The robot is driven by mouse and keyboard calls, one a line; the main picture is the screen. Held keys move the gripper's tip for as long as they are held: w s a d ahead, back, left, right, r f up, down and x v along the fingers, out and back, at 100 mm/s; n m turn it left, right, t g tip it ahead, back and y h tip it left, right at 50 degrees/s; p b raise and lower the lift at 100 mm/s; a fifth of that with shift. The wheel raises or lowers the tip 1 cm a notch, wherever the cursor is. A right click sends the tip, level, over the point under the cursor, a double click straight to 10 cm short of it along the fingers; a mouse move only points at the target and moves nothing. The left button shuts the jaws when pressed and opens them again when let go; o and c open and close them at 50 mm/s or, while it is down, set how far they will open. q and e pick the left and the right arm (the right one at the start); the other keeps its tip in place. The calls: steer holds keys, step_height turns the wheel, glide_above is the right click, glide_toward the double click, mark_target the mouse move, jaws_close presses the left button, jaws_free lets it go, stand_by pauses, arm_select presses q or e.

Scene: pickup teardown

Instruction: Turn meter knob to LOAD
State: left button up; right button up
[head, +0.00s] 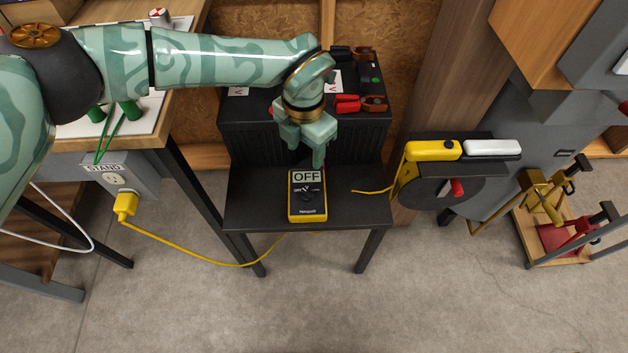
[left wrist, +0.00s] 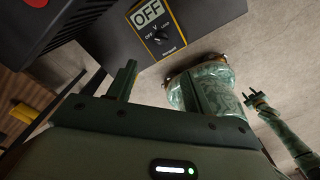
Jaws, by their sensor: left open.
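The yellow-and-black meter (head: 307,208) lies on the low black table. Its display reads OFF. The dark meter knob (head: 306,197) is in the middle of its face; it also shows in the left wrist view (left wrist: 160,38), near labels OFF, V and LOAD. There the pointer's exact direction is too small to tell. My left gripper (head: 305,150) is open and empty, pointing down just behind the meter's top edge, apart from the knob. In the left wrist view one finger (left wrist: 124,82) shows below the meter. My right gripper (left wrist: 252,98) seems to show small at that view's right side.
A black box (head: 250,140) with red and brown clamps on top stands behind the meter. A cord reel with a yellow handle (head: 432,150) is to the right. A yellow cord runs from an outlet at left. The table (head: 255,205) is bare beside the meter.

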mark_target(307, 192)
arm_select(q)
step_height(307, 192, down, 13)
steer(key=b, duration=0.5)
steer(key=shift+s+r, duration=0.1)
step_height(307, 192, down, 3)
steer(key=shift+r+b, duration=0.1)
steer(key=shift+b, duration=0.75)
steer(key=c, duration=1)
arm_select(e)
steer(key=w+d+f+n+h, duration=0.1)
steer(key=w+d+f+n, duration=0.1)
steer(key=w, duration=0.5)
steer(key=shift+f, duration=0.25)
